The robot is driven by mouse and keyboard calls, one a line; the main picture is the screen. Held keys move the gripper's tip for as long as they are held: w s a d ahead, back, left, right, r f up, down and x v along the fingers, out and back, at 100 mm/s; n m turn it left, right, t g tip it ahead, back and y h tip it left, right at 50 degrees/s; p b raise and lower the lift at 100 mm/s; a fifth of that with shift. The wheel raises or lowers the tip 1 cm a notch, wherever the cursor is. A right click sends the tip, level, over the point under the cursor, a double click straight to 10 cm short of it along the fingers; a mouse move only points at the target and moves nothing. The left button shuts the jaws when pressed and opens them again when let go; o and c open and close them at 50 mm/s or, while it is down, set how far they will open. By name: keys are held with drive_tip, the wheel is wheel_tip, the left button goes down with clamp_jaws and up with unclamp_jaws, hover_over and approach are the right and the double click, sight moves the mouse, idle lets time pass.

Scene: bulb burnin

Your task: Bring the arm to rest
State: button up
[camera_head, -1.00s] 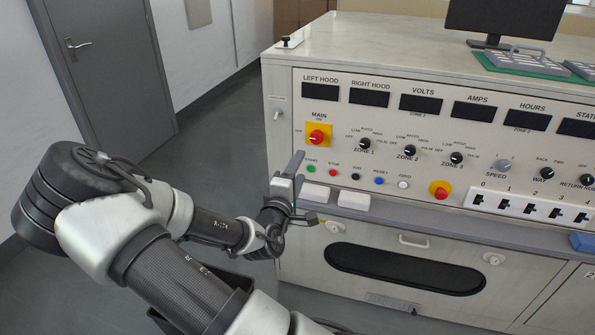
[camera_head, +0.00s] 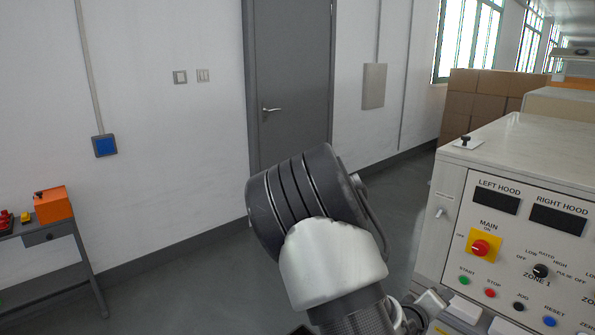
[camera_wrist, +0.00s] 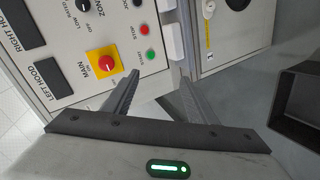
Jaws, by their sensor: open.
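My arm (camera_head: 330,265) rises from the bottom edge of the head view, bent at the elbow, left of the control console (camera_head: 452,215). The gripper itself cannot be made out in the head view. In the wrist view my gripper (camera_wrist: 160,82) has its two dark fingers apart with nothing between them. The fingers point toward the console front, near the yellow plate with the red MAIN knob (camera_wrist: 105,62) and the green START button (camera_wrist: 149,55). Whether a finger touches the console cannot be told.
A grey door (camera_head: 292,90) and white wall stand behind. An orange box (camera_head: 53,204) sits on a small table at the far left. Brown cartons (camera_head: 485,95) are stacked at the back right. The grey floor (camera_head: 170,290) between table and arm is clear.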

drive_tip(key=a+r+m+g+y, duration=0.1)
drive_tip(key=a+r+m+y, duration=0.15)
drive_tip(key=a+y, duration=0.6)
drive_tip(key=s+a+r+m+y, duration=0.1)
drive_tip(key=s+a+r, duration=0.25)
drive_tip(key=a, duration=0.25)
drive_tip(key=s+a+r+y, duration=0.1)
drive_tip(key=s+a+r, duration=0.2)
drive_tip(key=a+r, duration=0.2)
drive_tip(key=s+a+r+g, duration=0.1)
drive_tip(key=s+r, duration=0.4)
drive_tip(key=s, duration=0.3)
drive_tip(key=s+r+g, duration=0.1)
drive_tip(key=s+r, duration=0.3)
drive_tip(key=s, duration=0.4)
wheel_tip(320, 180, up, 20)
drive_tip(key=p, duration=1.9)
drive_tip(key=shift+f+h, duration=0.15)
drive_tip(key=shift+h, duration=0.2)
drive_tip(key=shift+a+m, duration=0.1)
drive_tip(key=shift+m, duration=0.15)
